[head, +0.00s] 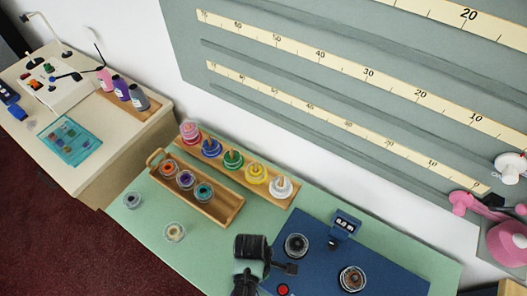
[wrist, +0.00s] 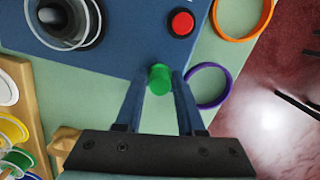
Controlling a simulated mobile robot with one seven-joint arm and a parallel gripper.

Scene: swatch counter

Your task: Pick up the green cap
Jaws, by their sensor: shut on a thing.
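In the wrist view the green cap (wrist: 159,79) is a small green cylinder between the two fingertips of my gripper (wrist: 158,84). The fingers are shut on it. It shows against the edge of the dark blue mat (wrist: 110,50); I cannot tell its height above the surface. In the head view my gripper (head: 288,268) is over the left part of the blue mat (head: 330,262), and the cap is hidden there.
A red button (wrist: 181,22) and a clear-rimmed jar (wrist: 72,22) are near my gripper. A purple ring (wrist: 226,88) and an orange ring (wrist: 262,22) lie on the green counter. A wooden caddy (head: 222,211) of jars and a rack of coloured spools stand left.

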